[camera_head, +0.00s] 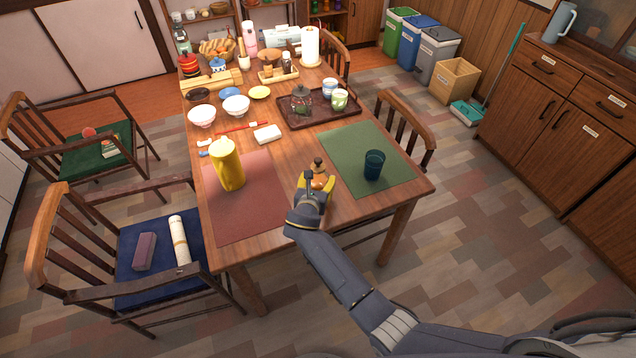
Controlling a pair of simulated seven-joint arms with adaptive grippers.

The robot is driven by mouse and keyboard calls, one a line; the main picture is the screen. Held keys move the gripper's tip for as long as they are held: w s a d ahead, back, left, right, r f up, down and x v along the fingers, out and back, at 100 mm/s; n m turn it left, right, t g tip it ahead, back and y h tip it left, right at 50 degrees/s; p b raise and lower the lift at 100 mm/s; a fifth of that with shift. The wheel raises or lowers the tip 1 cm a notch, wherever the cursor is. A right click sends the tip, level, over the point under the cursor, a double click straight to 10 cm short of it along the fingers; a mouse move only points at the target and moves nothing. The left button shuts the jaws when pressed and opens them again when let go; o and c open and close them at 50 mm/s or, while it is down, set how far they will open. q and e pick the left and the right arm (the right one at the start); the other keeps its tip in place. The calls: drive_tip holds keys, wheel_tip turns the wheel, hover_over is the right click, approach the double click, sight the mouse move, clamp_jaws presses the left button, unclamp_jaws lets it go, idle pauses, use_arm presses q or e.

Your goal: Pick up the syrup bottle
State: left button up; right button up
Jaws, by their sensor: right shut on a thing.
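The syrup bottle (319,180) appears to be the small amber bottle with a brown cap, upright near the table's front, between the red and green placemats. My right gripper (317,191) is shut on it, coming from the front. The gripper hides the lower part of the bottle, so I cannot tell whether its base touches the table. My left gripper is not in view.
A yellow bottle (228,168) stands on the red placemat (252,212) to the left. A dark blue glass (374,165) stands on the green placemat (350,146) to the right. A brown tray (325,112) with a teapot and cups lies behind.

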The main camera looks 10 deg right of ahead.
sight(317, 161)
drive_tip(key=shift+r, duration=0.1)
wheel_tip(317, 161, up, 10)
idle(0.6)
drive_tip(key=shift+f, duration=4.6)
drive_tip(key=shift+f, duration=0.5)
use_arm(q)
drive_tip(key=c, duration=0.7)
